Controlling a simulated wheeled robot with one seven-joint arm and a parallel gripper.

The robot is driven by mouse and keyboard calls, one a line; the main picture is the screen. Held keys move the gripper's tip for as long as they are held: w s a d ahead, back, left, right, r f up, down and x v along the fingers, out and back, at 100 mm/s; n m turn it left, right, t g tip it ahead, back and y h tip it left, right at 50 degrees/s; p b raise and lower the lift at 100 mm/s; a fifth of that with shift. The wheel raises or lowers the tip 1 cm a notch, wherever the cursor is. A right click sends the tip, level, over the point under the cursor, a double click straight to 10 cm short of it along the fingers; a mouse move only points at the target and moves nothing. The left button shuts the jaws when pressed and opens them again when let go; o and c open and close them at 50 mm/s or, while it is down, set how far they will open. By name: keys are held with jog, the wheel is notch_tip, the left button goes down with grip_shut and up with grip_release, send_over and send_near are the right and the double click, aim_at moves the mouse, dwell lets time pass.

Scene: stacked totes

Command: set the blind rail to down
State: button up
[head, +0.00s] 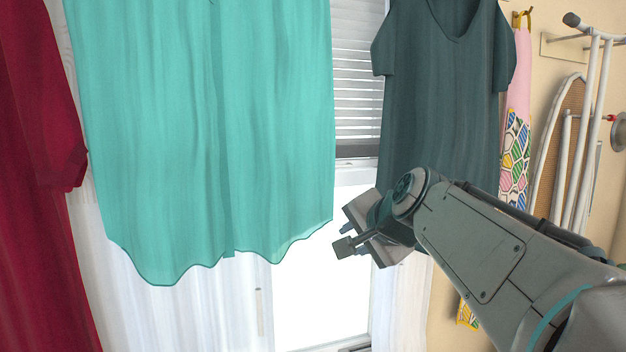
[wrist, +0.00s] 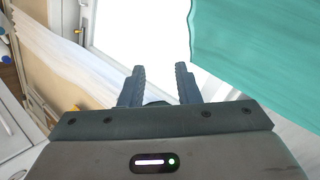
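The blind (head: 357,85) has white slats and hangs in the window behind the clothes in the head view. Its bottom rail (head: 356,149) is a darker grey band between the teal and dark green garments, partway down the window. Most of the blind's width is hidden by the garments. My gripper (head: 342,237) is below the rail, in front of the bright window. In the wrist view its two fingers (wrist: 160,70) stand apart with nothing between them, pointing toward the bright window pane.
A teal blouse (head: 205,120) hangs in front of the window; its edge also fills the upper right of the wrist view. A dark green dress (head: 440,110) hangs behind my arm. A red garment (head: 40,170) hangs at left. An ironing board (head: 565,140) hangs on the right wall.

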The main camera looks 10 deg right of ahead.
aim_at(332, 167)
jog(key=w+d+r+m+t+b, duration=0.15)
jog(key=w+r+m+t, duration=0.3)
jog(key=r, duration=0.75)
jog(key=shift+m, duration=0.25)
jog(key=p+x, duration=0.2)
jog(key=x, duration=1.1)
jog(key=shift+w+f, duration=0.1)
jog(key=shift+w, duration=0.25)
grip_shut()
